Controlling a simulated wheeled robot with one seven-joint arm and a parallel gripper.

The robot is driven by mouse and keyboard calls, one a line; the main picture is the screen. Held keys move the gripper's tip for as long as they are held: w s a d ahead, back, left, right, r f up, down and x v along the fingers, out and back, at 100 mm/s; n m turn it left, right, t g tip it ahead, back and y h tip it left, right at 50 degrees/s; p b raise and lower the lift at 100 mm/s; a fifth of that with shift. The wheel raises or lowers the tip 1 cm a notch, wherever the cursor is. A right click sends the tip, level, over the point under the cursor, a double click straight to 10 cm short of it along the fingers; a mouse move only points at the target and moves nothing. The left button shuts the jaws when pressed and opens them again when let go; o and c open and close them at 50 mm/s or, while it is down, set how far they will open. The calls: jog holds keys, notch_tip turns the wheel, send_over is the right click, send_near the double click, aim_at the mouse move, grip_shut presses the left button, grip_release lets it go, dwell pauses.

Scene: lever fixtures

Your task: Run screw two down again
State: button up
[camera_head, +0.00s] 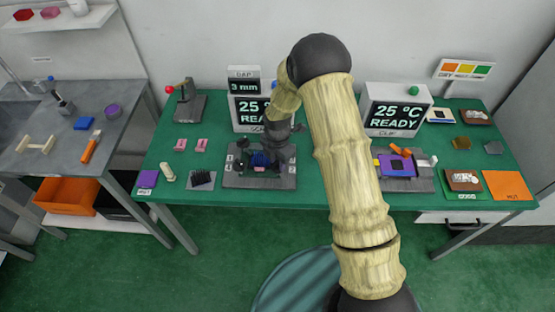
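The left lever fixture (232,182) is a dark grey base on the green table, with a blue part in its middle and small dark upright pieces around it.
My arm crosses the middle and hides the table between the fixtures. A second fixture (420,184) with a purple part stands right, before a display (396,112) reading 25 °C READY. A red-knobbed lever (187,104) stands back left. Pink blocks and a black bristled block (202,179) lie left.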

jog(key=shift+c, duration=0.2)
grip_shut()
